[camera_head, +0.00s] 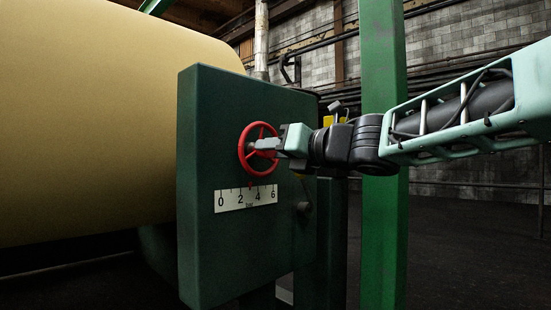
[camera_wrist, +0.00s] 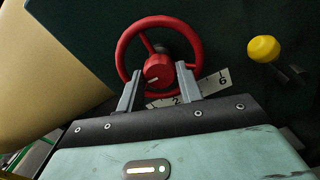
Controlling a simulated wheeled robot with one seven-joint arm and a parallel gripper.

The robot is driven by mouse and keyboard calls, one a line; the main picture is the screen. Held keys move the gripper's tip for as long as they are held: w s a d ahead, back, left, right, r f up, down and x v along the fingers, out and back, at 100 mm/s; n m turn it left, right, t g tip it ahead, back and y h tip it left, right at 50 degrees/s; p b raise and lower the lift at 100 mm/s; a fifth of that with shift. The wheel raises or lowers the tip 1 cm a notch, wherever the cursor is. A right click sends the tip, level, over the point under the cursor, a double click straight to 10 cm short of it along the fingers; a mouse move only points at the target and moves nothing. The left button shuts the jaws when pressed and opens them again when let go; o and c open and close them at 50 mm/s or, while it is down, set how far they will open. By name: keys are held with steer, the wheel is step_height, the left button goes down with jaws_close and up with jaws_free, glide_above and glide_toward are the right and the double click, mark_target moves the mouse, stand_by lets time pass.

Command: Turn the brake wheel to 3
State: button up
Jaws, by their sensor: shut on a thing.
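The red brake wheel (camera_head: 247,133) is on the front of a dark green cabinet (camera_head: 215,130). In the wrist view the wheel (camera_wrist: 123,45) shows its rim, spokes and a red hub with a pale mark. My gripper (camera_head: 257,145) reaches in from the right and is shut on the wheel, its grey fingers (camera_wrist: 159,75) on either side of the hub. Exact finger contact is hard to see. A white scale (camera_head: 230,205) marked 0, 2, 4, 6 lies below the wheel. A small red pointer (camera_head: 250,185) stands at its upper edge between 2 and 4.
A large tan roll (camera_head: 90,110) fills the left. A green post (camera_head: 383,220) stands behind my arm. A yellow knob (camera_wrist: 263,49) on a dark lever is right of the wheel in the wrist view. Open dark floor (camera_head: 465,245) lies at right.

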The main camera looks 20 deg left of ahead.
steer(key=shift+n, duration=0.4)
steer(key=o, duration=1)
steer(key=p+v, duration=0.1)
steer(key=v, duration=1.6)
steer(key=shift+d+p, duration=0.2)
steer(key=shift+p, duration=0.15)
steer(key=shift+s+f, duration=0.1)
